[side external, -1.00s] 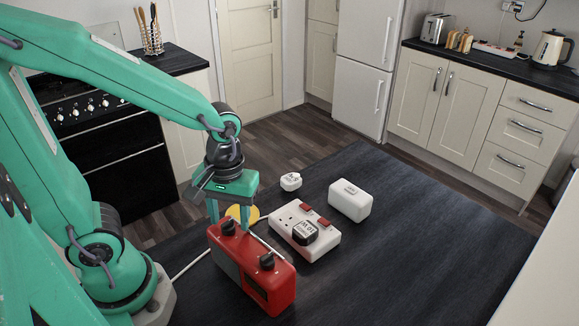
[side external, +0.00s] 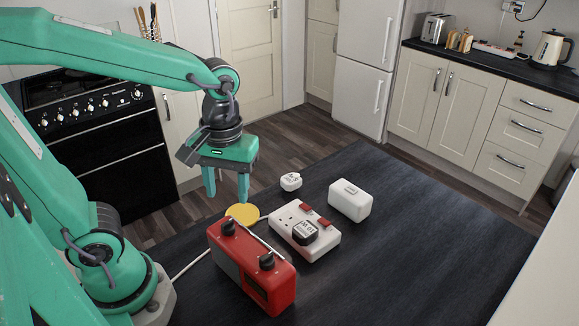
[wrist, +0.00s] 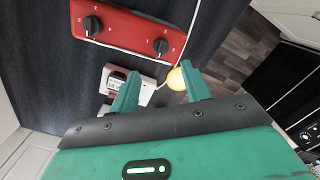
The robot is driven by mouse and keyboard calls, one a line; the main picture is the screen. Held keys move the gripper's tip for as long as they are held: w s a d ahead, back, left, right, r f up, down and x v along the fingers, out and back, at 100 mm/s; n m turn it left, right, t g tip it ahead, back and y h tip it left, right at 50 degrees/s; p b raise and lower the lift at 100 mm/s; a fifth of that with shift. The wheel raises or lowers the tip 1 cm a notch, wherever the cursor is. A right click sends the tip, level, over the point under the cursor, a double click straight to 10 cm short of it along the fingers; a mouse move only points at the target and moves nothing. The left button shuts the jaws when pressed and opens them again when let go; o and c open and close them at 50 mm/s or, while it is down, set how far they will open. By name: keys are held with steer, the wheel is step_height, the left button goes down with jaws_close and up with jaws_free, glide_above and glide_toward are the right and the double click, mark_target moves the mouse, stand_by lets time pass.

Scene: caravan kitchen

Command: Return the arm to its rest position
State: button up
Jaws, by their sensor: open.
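A red radio (side external: 267,285) with a grey front panel lies on the dark table. Its top carries two black knobs, one at the left end (side external: 228,227) and one at the right end (side external: 266,260). In the wrist view the knobs show at the left (wrist: 92,25) and at the right (wrist: 160,46), each with a pale pointer line and small marks around it. The marks are too small to read, so I cannot tell which is the volume knob. My gripper (side external: 226,195) is open and empty, above and apart from the radio; its fingers (wrist: 158,78) touch neither knob.
A white socket block (side external: 316,246) with red switches and a black-faced plug stands right of the radio. A yellow disc (side external: 242,213) lies behind the radio. The table's right side is clear.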

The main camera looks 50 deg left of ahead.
steer(key=a+r+m+t, duration=0.4)
steer(key=r+m+t, duration=0.1)
steer(key=m+t, duration=0.1)
steer(key=shift+s+m, duration=0.35)
steer(key=shift+m, duration=0.35)
